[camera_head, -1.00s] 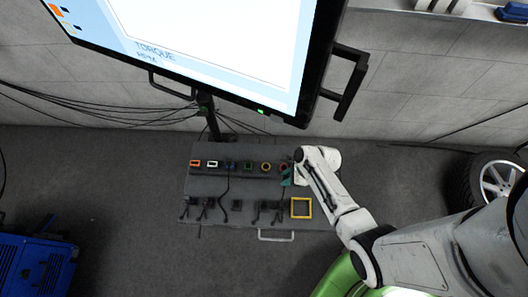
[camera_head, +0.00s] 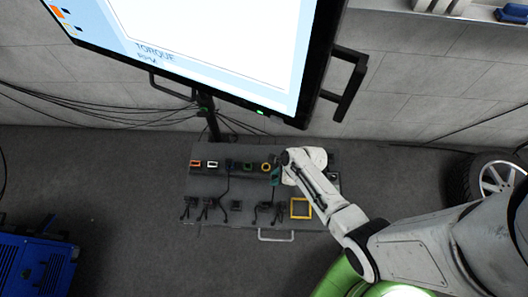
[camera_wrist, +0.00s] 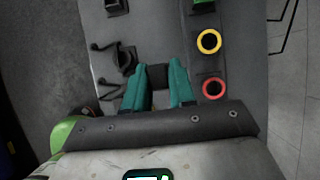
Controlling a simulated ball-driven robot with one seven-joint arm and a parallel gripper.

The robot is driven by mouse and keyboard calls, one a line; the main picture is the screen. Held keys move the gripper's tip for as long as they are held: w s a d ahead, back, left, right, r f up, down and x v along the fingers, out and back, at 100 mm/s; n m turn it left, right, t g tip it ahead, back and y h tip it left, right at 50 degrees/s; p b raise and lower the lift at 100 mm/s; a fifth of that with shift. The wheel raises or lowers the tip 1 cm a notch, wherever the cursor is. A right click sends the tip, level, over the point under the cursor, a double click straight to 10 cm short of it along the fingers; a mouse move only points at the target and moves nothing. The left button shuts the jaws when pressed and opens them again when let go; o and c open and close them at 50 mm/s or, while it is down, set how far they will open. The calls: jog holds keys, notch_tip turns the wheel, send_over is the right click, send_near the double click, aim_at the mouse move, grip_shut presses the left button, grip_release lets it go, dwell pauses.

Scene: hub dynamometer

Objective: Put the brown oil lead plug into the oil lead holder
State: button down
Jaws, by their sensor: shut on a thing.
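My gripper (camera_wrist: 158,84) has teal fingers, shut on a small dark piece (camera_wrist: 157,76). It may be the brown oil lead plug; its colour is too dark to be sure. In the head view my gripper (camera_head: 275,176) is over the right part of the grey panel (camera_head: 250,188). Ring holders line the raised strip: a yellow ring (camera_wrist: 209,41) and a red ring (camera_wrist: 213,88) lie just right of the fingers in the wrist view. In the head view the arm hides the red ring. I cannot tell which holder is the oil lead holder.
Black lead holders with cables (camera_head: 207,204) stand in a front row. A yellow square frame (camera_head: 301,208) is at the panel's right. A large screen (camera_head: 210,40) hangs behind. A wheel (camera_head: 495,178) is at right, a blue machine (camera_head: 36,265) at left. Floor in front is clear.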

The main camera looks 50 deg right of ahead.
jog(key=shift+w+a, duration=1.1)
jog(key=shift+w, duration=0.3)
jog(key=shift+s+a, duration=0.1)
jog(key=s+a+p, duration=0.2)
jog(key=s+a, duration=0.2)
jog(key=a, duration=0.2)
jog(key=shift+s, duration=0.35)
dwell(0.5)
jog(key=shift+f+b, duration=1.4)
jog(key=shift+f, duration=0.55)
jog(key=shift+f+b, duration=1.2)
jog(key=shift+f, duration=0.3)
